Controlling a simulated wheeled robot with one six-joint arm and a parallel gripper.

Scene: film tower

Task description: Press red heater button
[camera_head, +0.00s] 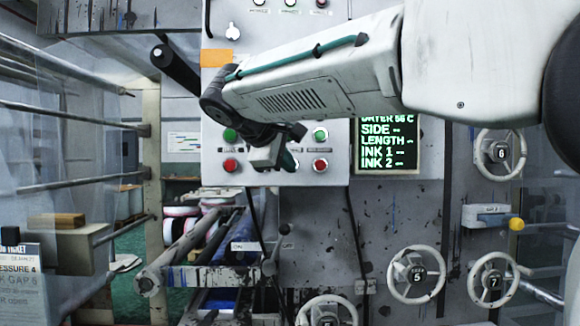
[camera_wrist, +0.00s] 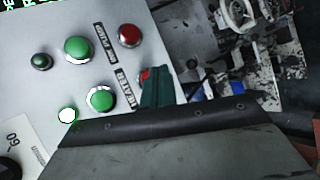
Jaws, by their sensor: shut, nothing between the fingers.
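The grey control panel (camera_head: 300,60) fills the middle of the head view, with green buttons above red ones. My gripper (camera_head: 288,160) is shut and empty, in front of the panel between the left red button (camera_head: 231,165) and the right red button (camera_head: 320,164). In the wrist view, a red button (camera_wrist: 144,75) sits by the HEATER label (camera_wrist: 126,88), across from a green button (camera_wrist: 101,97). My dark green fingertips (camera_wrist: 155,84) cover much of that red button. I cannot tell whether they touch it. The head view does not show it clearly behind my gripper.
Another green button (camera_wrist: 78,48) and red button (camera_wrist: 130,35) sit close by in the wrist view. A display (camera_head: 386,145) with green text stands right of the panel. Handwheels (camera_head: 415,274) and rollers (camera_head: 190,240) lie lower down.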

